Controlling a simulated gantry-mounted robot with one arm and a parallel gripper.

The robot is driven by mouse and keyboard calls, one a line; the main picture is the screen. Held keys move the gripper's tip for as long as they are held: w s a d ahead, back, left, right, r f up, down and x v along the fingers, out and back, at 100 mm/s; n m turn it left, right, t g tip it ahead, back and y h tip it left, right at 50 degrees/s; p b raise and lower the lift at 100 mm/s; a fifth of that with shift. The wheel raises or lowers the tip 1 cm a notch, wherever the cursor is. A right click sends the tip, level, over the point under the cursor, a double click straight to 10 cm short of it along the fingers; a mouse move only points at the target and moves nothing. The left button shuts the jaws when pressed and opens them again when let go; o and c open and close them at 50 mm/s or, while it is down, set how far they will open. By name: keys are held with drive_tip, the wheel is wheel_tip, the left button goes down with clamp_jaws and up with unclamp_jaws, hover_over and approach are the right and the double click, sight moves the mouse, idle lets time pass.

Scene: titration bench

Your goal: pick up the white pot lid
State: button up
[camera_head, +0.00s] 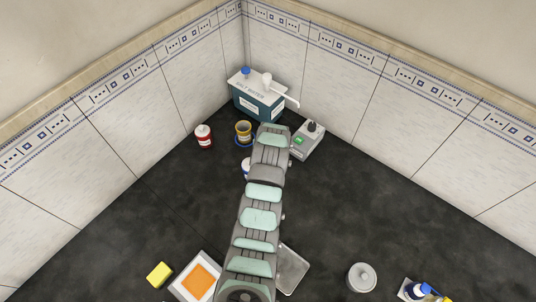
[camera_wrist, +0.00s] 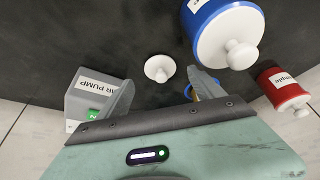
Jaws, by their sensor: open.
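In the wrist view, a small round white lid (camera_wrist: 160,69) with a knob appears to lie on the dark bench. It shows ahead of my gripper (camera_wrist: 162,90), between the lines of its two fingers. The gripper is open and empty, with the fingers wide apart. A blue pot (camera_wrist: 205,55) with a white knobbed top stands to the right of the lid, close to the right finger. In the head view, the blue pot (camera_head: 246,168) is mostly hidden behind my arm. I do not see the loose lid or my fingertips there.
The air pump (camera_wrist: 90,97) stands by the left finger. A red sample jar (camera_wrist: 283,88) is at the right. A grey lidded pot (camera_head: 361,278) is at the front right.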

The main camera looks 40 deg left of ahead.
drive_tip(key=shift+x, duration=1.8)
drive_tip(key=shift+a, duration=0.1)
drive_tip(key=shift+c, duration=0.4)
drive_tip(key=c, duration=1.3)
